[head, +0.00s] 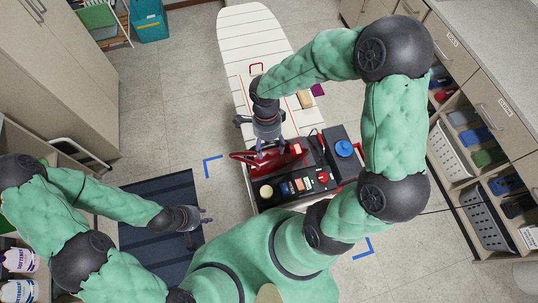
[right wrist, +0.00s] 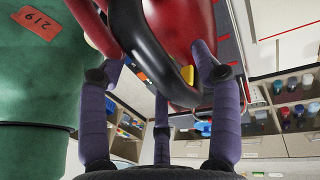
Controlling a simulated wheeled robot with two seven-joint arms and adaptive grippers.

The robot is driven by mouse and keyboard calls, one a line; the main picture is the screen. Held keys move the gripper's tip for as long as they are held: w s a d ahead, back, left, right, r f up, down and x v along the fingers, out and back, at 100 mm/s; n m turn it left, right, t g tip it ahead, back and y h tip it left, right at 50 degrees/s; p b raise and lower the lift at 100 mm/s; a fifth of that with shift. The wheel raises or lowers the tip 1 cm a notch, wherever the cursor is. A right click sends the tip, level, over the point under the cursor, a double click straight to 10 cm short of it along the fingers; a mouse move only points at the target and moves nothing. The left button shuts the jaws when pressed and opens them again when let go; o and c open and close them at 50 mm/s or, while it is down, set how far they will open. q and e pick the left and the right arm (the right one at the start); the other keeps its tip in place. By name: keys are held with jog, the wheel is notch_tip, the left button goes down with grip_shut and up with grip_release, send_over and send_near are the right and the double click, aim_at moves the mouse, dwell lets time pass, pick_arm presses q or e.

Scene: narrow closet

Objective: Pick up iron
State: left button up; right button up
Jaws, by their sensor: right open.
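The iron (head: 289,162) is red with a black handle. In the head view it lies at the near end of the ironing board (head: 251,40), beside a dark tray of small items. My right gripper (head: 272,150) is above the iron and partly hides it. In the right wrist view the iron (right wrist: 188,18) is close, its black handle (right wrist: 172,82) reaching between the purple fingers of my right gripper (right wrist: 160,70). The fingers are apart, and I cannot tell if any touches the handle. My left gripper (head: 204,218) is open and empty over a dark blue mat.
Drawers and open shelves with baskets (head: 485,215) line the right side. A tall cabinet (head: 60,70) stands at left.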

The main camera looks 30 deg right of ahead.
jog(key=shift+s+f, duration=0.1)
jog(key=shift+f, duration=0.1)
jog(key=c, duration=1.3)
jog(key=shift+r, duration=0.15)
